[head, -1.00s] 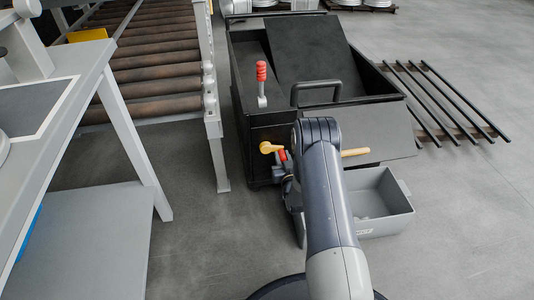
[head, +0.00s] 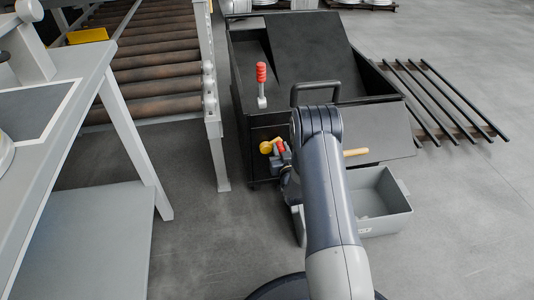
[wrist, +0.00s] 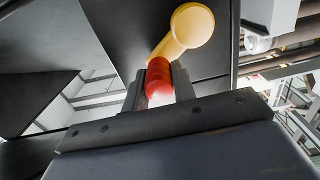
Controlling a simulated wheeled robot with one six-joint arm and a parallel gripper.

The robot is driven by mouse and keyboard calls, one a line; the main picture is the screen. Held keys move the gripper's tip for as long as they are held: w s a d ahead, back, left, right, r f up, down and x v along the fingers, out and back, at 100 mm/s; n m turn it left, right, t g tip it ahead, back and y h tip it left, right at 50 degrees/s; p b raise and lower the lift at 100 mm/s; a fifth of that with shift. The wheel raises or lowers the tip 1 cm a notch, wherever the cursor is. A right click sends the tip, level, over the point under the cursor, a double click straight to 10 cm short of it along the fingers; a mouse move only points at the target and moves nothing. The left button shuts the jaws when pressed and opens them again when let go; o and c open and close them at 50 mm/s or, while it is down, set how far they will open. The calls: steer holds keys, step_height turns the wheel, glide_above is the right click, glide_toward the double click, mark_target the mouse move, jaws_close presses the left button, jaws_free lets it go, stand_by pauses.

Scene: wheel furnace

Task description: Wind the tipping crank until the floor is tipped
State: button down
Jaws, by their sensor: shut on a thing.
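The tipping crank (head: 266,147) is on the near side of the black cart (head: 262,126), with a yellow arm and a red grip (head: 281,146). My gripper (wrist: 159,85) is shut on the red grip in the wrist view, one finger on each side. The crank's yellow arm and round end (wrist: 192,26) show just past the fingers. In the head view my arm hides part of the gripper. A dark sloping panel (head: 310,50) lies inside the cart; I cannot tell for sure whether it is the floor.
A red-handled lever (head: 261,75) stands on the cart's top left. A grey bin (head: 380,192) sits below the cart's front flap (head: 378,128). A roller conveyor (head: 150,75) and a grey table (head: 75,110) are at the left. Black bars (head: 440,100) lie at the right.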

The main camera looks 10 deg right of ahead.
steer(key=shift+w+d+r, duration=0.1)
steer(key=shift+d+r, duration=0.1)
steer(key=shift+r, duration=0.1)
steer(key=shift+a+r, duration=1.1)
steer(key=shift+a, duration=0.25)
steer(key=shift+a, duration=0.1)
steer(key=a, duration=0.1)
steer(key=a+b, duration=0.1)
steer(key=a, duration=0.1)
steer(key=shift+a+r, duration=0.2)
steer(key=shift+r, duration=0.05)
steer(key=shift+a, duration=0.1)
